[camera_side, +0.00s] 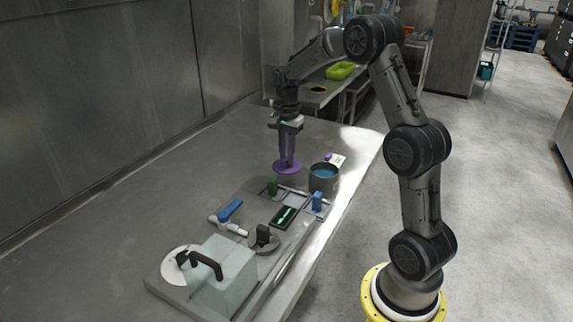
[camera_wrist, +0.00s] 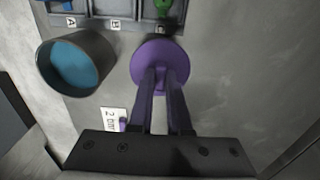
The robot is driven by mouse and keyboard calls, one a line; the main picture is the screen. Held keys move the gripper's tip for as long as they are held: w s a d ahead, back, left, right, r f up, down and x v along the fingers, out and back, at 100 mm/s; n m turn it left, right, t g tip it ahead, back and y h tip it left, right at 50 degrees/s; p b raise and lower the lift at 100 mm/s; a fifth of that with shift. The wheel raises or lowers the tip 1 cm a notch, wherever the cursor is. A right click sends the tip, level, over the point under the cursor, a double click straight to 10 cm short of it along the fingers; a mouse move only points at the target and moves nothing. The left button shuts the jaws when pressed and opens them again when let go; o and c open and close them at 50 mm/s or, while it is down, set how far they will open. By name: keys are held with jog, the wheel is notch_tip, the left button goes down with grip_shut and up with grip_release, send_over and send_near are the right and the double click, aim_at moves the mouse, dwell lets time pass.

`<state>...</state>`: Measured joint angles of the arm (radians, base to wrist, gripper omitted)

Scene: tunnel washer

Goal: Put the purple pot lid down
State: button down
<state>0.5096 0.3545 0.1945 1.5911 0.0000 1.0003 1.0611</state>
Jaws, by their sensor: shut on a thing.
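The purple pot lid (camera_side: 287,168) is a round disc held under my gripper (camera_side: 288,150) in the side view. In the wrist view the purple lid (camera_wrist: 160,58) sits at the fingertips of my gripper (camera_wrist: 160,92), which is shut on it. A dark grey pot (camera_side: 323,179) with blue contents stands to the right of the lid in the side view. The pot (camera_wrist: 76,66) is to the left of the lid in the wrist view, apart from it. I cannot tell whether the lid touches the table.
A grey rack (camera_side: 293,196) with a green and a blue piece stands near the lid. A white label card (camera_wrist: 113,121) lies by the pot. A blue-handled valve (camera_side: 229,214) and a clear box (camera_side: 222,275) are nearer the camera. The table's left side is clear.

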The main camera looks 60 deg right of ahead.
aim_at(286, 158)
jog(key=shift+f, duration=1.65)
jog(key=shift+f, duration=0.2)
jog(key=c, duration=0.9)
grip_release()
jog(key=shift+o, duration=0.2)
jog(key=shift+r, duration=0.15)
